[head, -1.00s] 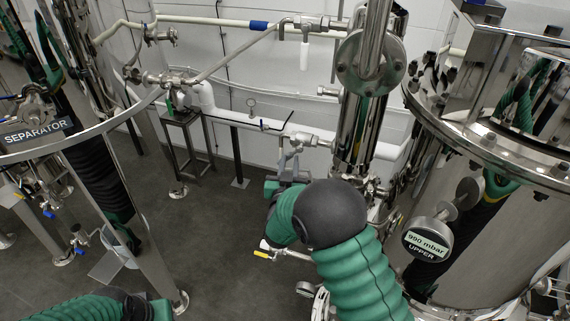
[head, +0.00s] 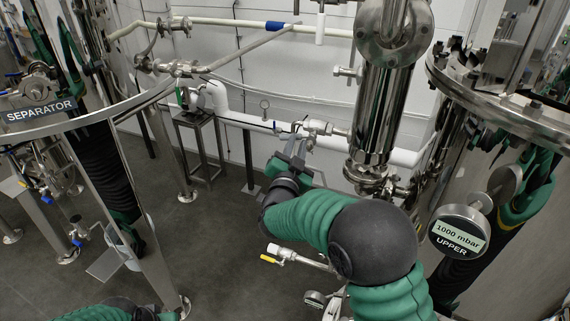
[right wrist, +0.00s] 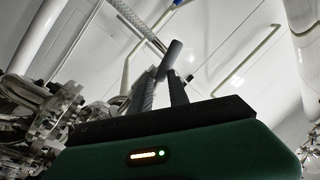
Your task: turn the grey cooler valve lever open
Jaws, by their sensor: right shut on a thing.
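The grey cooler valve (head: 318,128) sits on a short pipe running left from the polished vertical cooler column, right of centre in the head view. My right gripper (head: 298,146) is at the valve's left end, where its lever is; the lever is small and partly hidden there. In the right wrist view a grey rod-shaped lever (right wrist: 171,56) passes between the two dark fingers of my right gripper (right wrist: 163,92), which is shut on it. The lever's exact angle is hard to tell. Part of my left arm shows at the bottom left; its gripper is out of view.
The steel cooler column (head: 376,120) stands just right of the valve. A yellow-handled valve (head: 270,259) lies below. A gauge (head: 459,232) reading 1000 mbar UPPER is at the right. A white wall pipe (head: 240,118) runs behind the gripper. Open floor lies left of centre.

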